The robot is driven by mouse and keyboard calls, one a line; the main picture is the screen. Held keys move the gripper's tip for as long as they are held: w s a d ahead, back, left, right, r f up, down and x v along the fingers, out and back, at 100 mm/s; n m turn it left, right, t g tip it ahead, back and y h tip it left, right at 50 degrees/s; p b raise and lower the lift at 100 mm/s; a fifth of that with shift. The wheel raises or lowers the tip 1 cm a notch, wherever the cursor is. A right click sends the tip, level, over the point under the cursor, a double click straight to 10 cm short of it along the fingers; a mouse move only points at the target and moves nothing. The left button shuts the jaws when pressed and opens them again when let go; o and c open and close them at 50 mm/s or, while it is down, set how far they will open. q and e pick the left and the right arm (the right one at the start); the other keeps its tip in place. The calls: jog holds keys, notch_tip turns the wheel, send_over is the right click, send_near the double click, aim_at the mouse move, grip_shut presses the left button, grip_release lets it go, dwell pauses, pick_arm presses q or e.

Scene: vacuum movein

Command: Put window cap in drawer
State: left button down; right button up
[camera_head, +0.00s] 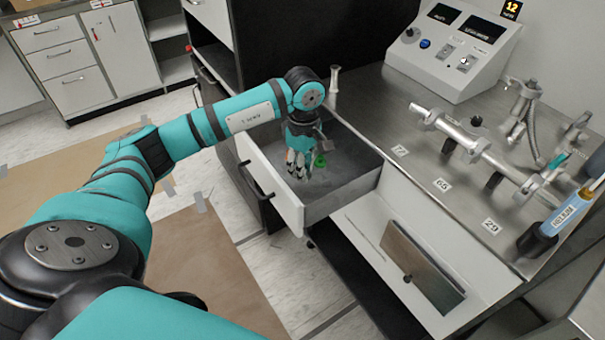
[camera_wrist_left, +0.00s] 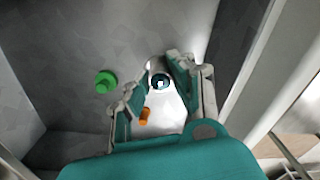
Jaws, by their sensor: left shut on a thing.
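My left gripper (camera_head: 295,168) reaches down into the open drawer (camera_head: 345,168) of the cabinet under the steel worktop. In the left wrist view the two fingers (camera_wrist_left: 162,85) are closed around a pale piece with a dark ring and bright centre, which I take to be the window cap (camera_wrist_left: 160,83). The fingers hide part of it. I cannot tell whether it touches the drawer floor. A green cap (camera_head: 320,160) lies in the drawer beside the gripper; it also shows in the left wrist view (camera_wrist_left: 106,82). My right gripper is out of view.
A small orange piece (camera_wrist_left: 145,116) shows by the fingers. The drawer front (camera_head: 268,185) and side walls surround the gripper closely. The worktop carries a metal pipe assembly (camera_head: 480,150), a control box (camera_head: 450,50) and a blue labelled cylinder (camera_head: 568,215).

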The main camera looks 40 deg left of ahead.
pick_arm(q)
notch_tip(320, 180, down, 3)
jog(key=shift+f, duration=0.35)
jog(key=c, duration=1.1)
grip_release()
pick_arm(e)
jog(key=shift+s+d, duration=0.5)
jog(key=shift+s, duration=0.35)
pick_arm(q)
jog(key=shift+r, duration=0.45)
notch_tip(320, 180, up, 12)
jog(key=shift+f+b, duration=0.2)
jog(key=shift+b, duration=0.2)
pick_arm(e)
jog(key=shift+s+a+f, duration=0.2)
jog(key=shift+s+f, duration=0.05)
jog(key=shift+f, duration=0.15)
